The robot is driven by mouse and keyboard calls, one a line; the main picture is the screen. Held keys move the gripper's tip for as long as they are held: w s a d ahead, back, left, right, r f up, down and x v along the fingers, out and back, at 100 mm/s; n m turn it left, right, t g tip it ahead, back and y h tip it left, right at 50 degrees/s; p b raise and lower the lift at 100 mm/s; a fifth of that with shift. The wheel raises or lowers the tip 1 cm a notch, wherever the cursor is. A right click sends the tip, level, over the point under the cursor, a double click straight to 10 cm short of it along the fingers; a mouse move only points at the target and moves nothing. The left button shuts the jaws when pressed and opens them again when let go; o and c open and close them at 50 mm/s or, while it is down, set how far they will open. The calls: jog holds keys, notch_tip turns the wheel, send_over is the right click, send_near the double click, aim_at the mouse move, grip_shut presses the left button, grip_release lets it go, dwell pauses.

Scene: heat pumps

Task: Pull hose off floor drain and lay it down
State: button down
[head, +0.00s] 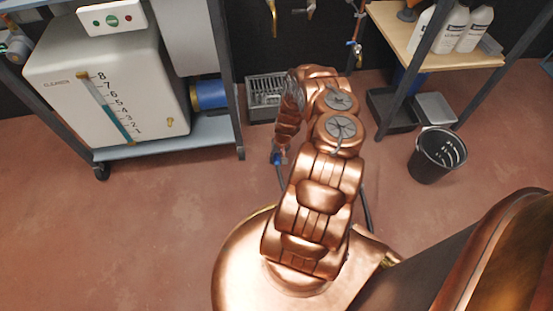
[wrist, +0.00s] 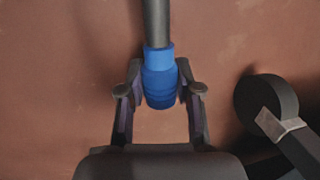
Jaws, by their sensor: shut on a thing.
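My gripper (wrist: 160,90) is shut on the blue end fitting (wrist: 159,62) of the hose, with one finger on each side of it. The grey hose (wrist: 156,22) runs from the fitting to the top edge of the wrist view. A little blue shows at the gripper, and the dark hose (head: 282,184) runs from there toward my base. The held end is apart from the grate. My arm hides part of the hose and grate.
A white tank unit (head: 105,75) on a wheeled frame stands at the left. A shelf with white bottles (head: 455,27) is at the upper right, with a black bucket (head: 437,154) in front. Floor at left is clear.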

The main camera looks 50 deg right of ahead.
jog(key=c, duration=0.7)
grip_release()
jog(key=shift+f, duration=0.1)
jog(key=shift+s+d+r, duration=0.15)
jog(key=shift+d+r, duration=0.2)
jog(key=shift+r, duration=1.6)
jog(key=shift+s+d+r, duration=0.15)
jog(key=shift+d+r, duration=0.15)
jog(key=shift+r, duration=1.7)
jog(key=shift+s+d+r, duration=0.15)
jog(key=shift+d+r, duration=0.2)
jog(key=shift+r, duration=1.6)
